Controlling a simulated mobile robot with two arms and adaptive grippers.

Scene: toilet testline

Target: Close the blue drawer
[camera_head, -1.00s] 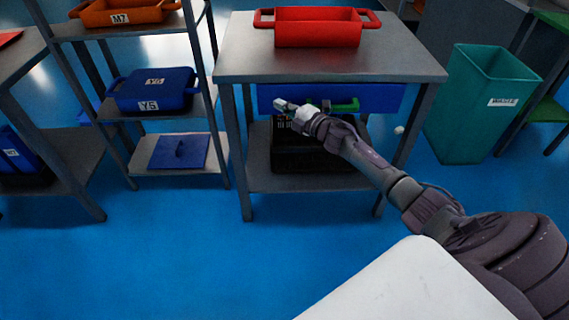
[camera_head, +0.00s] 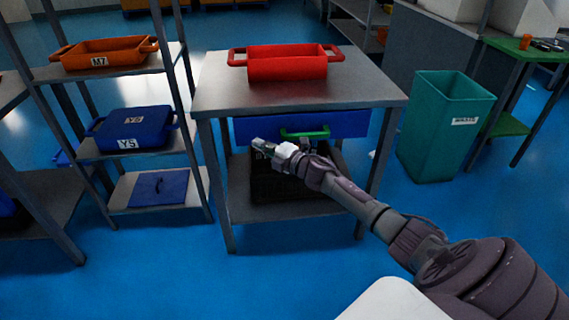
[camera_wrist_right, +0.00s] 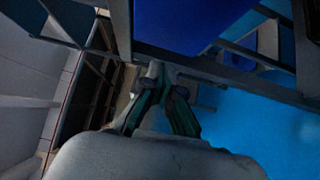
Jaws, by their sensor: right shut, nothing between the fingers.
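The blue drawer (camera_head: 352,124) is under the top of the grey metal table (camera_head: 300,96), with a green handle (camera_head: 305,133) on its front. Its front shows near the table's front edge; I cannot tell how far out it stands. My right gripper (camera_head: 260,146) is shut and empty, in front of the drawer's lower left part and left of the handle. I cannot tell whether it touches the drawer. In the right wrist view the closed fingers (camera_wrist_right: 160,95) point toward grey table bars, with a blue surface (camera_wrist_right: 190,20) above. My left gripper is not in view.
A red bin (camera_head: 287,68) stands on the table. A black crate (camera_head: 265,185) sits on its lower shelf, partly hidden by my arm. A shelf rack with orange (camera_head: 105,54) and blue (camera_head: 135,130) bins is at left. A teal waste bin (camera_head: 440,130) stands at right.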

